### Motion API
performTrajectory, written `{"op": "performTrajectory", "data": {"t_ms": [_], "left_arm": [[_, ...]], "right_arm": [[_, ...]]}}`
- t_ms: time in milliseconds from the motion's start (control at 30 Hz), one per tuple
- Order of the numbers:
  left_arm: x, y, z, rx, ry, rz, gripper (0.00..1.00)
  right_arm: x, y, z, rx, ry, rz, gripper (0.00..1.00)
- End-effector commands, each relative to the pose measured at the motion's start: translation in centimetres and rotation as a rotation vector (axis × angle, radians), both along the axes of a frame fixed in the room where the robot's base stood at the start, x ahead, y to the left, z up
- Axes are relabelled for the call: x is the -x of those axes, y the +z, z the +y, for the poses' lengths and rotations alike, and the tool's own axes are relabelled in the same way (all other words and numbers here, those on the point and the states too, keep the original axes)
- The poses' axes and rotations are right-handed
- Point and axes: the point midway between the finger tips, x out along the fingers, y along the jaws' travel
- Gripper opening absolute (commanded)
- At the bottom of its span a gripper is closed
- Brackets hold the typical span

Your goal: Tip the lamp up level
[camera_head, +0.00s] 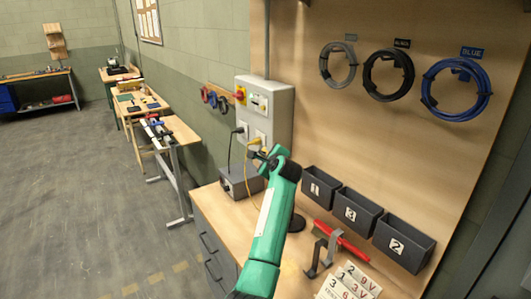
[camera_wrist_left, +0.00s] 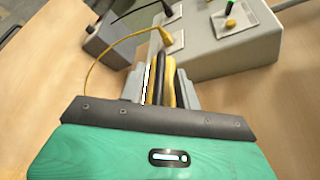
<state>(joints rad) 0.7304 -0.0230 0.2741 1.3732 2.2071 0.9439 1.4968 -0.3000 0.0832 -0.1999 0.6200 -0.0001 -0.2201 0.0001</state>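Most of the lamp is hidden behind my left arm in the head view; a dark round foot (camera_head: 297,222), which looks like its base, shows on the bench beside the green arm. My left gripper (camera_head: 264,157) is in front of the grey wall box. In the left wrist view, its grey fingers (camera_wrist_left: 163,88) stand close on either side of a narrow dark curved part (camera_wrist_left: 157,72) edged with yellow, which appears to be part of the lamp. The lamp's tilt cannot be made out. My right gripper is not in view.
The grey box (camera_head: 282,100) with switches and a yellow cable is close behind the gripper. A smaller grey box (camera_head: 238,182) stands left. Black bins (camera_head: 357,211), a red-handled tool (camera_head: 345,243) and number cards (camera_head: 348,284) lie to the right. Cable coils (camera_head: 455,88) hang above.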

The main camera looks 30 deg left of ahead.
Motion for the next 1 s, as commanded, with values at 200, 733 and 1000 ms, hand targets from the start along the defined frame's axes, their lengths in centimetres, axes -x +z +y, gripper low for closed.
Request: {"op": "performTrajectory", "data": {"t_ms": [200,733,1000], "left_arm": [[-0.49,-0.24,0.61,0.001,-0.001,0.000,0.33],[-0.48,-0.29,0.62,0.000,0.001,0.001,0.00],[-0.99,-0.31,0.58,-0.005,0.000,0.017,0.00]], "right_arm": [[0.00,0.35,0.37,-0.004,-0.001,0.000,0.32],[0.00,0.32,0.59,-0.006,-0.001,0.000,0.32],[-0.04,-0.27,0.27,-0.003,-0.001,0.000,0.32]]}}
